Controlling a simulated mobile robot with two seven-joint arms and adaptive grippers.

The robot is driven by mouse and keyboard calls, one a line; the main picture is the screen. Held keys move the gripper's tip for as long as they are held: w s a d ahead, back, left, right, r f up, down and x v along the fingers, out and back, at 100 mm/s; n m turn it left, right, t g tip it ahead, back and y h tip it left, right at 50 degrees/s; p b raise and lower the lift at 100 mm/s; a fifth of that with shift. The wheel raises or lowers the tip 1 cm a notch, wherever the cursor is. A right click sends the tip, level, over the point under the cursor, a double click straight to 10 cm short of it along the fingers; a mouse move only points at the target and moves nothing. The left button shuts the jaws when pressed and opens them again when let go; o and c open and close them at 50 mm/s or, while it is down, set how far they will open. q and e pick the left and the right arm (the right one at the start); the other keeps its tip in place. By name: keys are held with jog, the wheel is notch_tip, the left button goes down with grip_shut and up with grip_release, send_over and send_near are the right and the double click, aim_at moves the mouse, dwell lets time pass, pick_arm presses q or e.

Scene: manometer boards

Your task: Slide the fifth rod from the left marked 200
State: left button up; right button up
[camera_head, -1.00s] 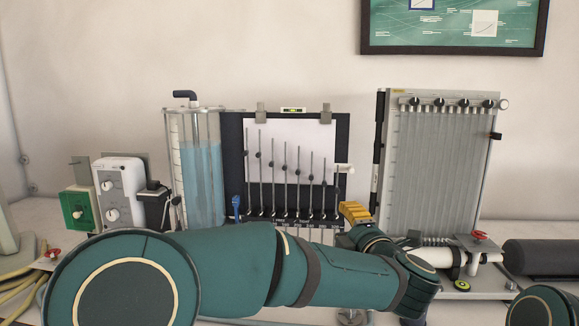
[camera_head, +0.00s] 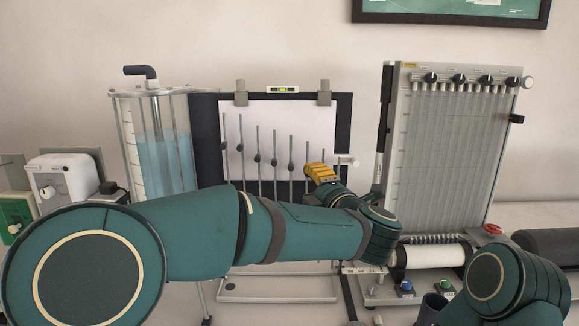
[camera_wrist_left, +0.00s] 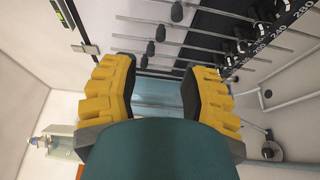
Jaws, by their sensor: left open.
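The manometer board (camera_head: 345,120) has a dark frame, a white sheet and several thin upright grey rods with dark knobs. The fifth rod from the left (camera_head: 291,150) has its knob below its top; its lower part is hidden by my left arm. My left gripper (camera_head: 321,173), with yellow fingers, is just right of that rod in the head view. In the left wrist view it is open and empty (camera_wrist_left: 160,75), with rods and dark knobs beyond and to the right. My right gripper is out of view.
A blue-filled clear cylinder (camera_head: 165,150) stands left of the board. A tall grey multi-tube panel (camera_head: 450,150) stands to the right, with a white pipe (camera_head: 432,257) and red valve (camera_head: 492,230) below. White and green boxes are at far left.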

aim_at(293, 168)
pick_arm(q)
jog(key=x, duration=1.1)
jog(key=shift+w+a+p, duration=0.2)
jog(key=shift+w+p, duration=0.15)
grip_shut()
